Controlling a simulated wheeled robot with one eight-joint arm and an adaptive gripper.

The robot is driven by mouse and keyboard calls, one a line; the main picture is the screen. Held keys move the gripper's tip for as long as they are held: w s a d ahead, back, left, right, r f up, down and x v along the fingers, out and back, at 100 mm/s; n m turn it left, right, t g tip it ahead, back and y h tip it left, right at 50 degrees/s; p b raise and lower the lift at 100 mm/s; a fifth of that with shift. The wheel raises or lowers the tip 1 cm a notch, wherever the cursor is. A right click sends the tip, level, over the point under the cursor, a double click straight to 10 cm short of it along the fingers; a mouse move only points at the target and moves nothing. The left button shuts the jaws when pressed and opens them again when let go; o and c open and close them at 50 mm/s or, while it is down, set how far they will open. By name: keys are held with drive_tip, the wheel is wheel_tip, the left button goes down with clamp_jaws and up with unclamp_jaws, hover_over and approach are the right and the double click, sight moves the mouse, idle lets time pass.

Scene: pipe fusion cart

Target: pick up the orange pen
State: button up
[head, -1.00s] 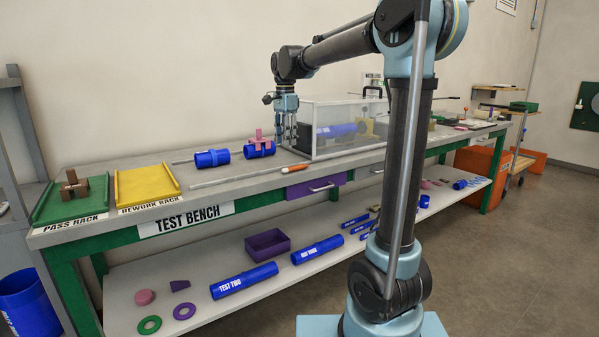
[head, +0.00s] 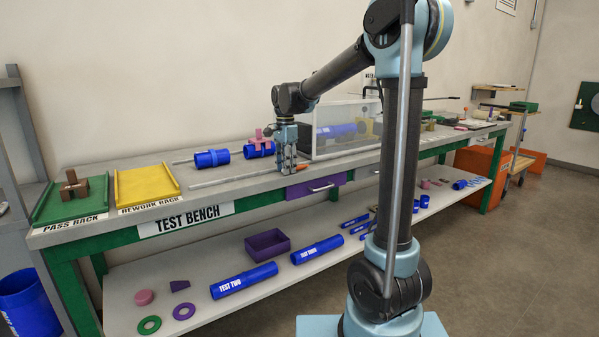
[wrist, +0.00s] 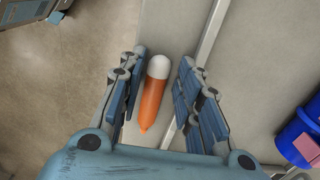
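The orange pen (wrist: 153,98) lies on the bench top in the wrist view, near the front edge. It has a white rounded end and a tapered orange end. My gripper (wrist: 160,88) is open, with one finger on each side of the pen and visible gaps between. In the head view my gripper (head: 287,172) points down at the bench's front part, above the purple drawer, and hides the pen there.
A metal rod (head: 232,177) lies just left of my gripper. A clear box (head: 340,115) stands to the right. A yellow rack (head: 146,186) and green rack (head: 72,203) sit at the left end.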

drive_tip(key=c, duration=0.7)
